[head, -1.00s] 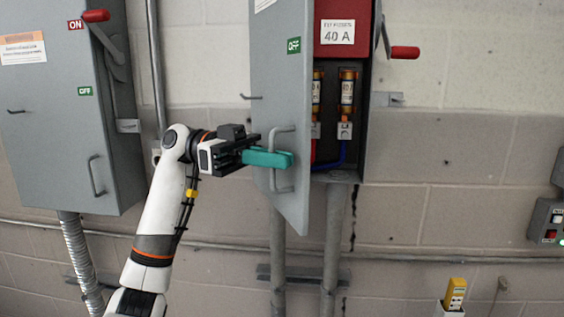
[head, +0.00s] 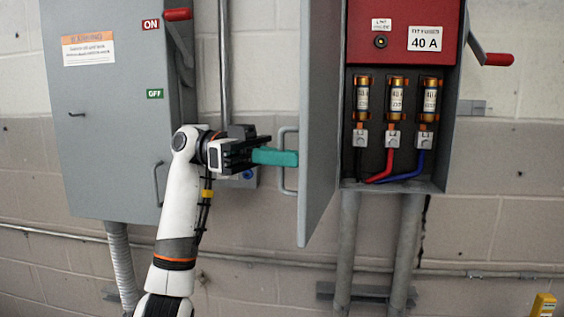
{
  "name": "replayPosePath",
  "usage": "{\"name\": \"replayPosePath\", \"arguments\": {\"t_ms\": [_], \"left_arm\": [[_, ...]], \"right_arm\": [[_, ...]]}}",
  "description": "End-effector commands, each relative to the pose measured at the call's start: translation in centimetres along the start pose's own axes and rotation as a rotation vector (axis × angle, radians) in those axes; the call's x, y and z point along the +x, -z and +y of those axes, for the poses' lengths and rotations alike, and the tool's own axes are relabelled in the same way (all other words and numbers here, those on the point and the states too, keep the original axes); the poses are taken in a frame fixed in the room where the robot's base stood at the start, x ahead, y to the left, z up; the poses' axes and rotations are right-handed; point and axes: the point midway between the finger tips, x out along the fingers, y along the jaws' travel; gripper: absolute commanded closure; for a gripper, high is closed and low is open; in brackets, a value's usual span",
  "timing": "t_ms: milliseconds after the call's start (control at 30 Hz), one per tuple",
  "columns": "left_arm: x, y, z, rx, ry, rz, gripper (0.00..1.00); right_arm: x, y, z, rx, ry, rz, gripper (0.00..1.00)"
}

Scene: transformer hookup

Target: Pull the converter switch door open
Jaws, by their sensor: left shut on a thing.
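The grey converter switch door (head: 320,120) stands wide open, seen nearly edge-on on the left side of its switch box (head: 452,110). Its grey handle (head: 281,183) is on the door's outer face. My left gripper (head: 280,157), with teal fingers, is shut on this handle; the fingers hide its middle. Inside the box show several fuses, including a gold one (head: 397,95), with black, red and blue wires below and a red panel (head: 390,30) marked 40 A above. My right gripper is out of view.
A second grey switch box (head: 110,130), its door shut, hangs to the left behind my left arm. A red lever (head: 497,59) sticks out at the right. Conduits run down the wall. A yellow device (head: 543,305) shows at the bottom right.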

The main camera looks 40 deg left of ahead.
Motion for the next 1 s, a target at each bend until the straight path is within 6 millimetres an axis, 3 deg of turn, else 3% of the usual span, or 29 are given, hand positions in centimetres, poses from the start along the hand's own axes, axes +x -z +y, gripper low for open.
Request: {"name": "replayPosePath", "arguments": {"t_ms": [533, 567, 600, 867, 1000], "left_arm": [[0.0, 0.1, 0.1, -0.003, 0.000, 0.005, 1.00], [0.0, 0.1, 0.1, -0.003, 0.000, 0.005, 0.88], [0.0, 0.1, 0.1, -0.003, 0.000, 0.005, 0.85], [-0.1, 0.1, 0.1, -0.001, -0.001, 0.002, 0.85], [-1.2, 0.1, 0.1, -0.001, -0.004, 0.002, 0.85]], "right_arm": [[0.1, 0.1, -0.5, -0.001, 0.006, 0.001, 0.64], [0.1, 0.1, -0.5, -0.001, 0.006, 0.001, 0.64], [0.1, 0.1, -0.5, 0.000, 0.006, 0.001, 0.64], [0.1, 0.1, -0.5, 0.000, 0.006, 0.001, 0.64], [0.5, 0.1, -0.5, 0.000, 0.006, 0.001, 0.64]]}}
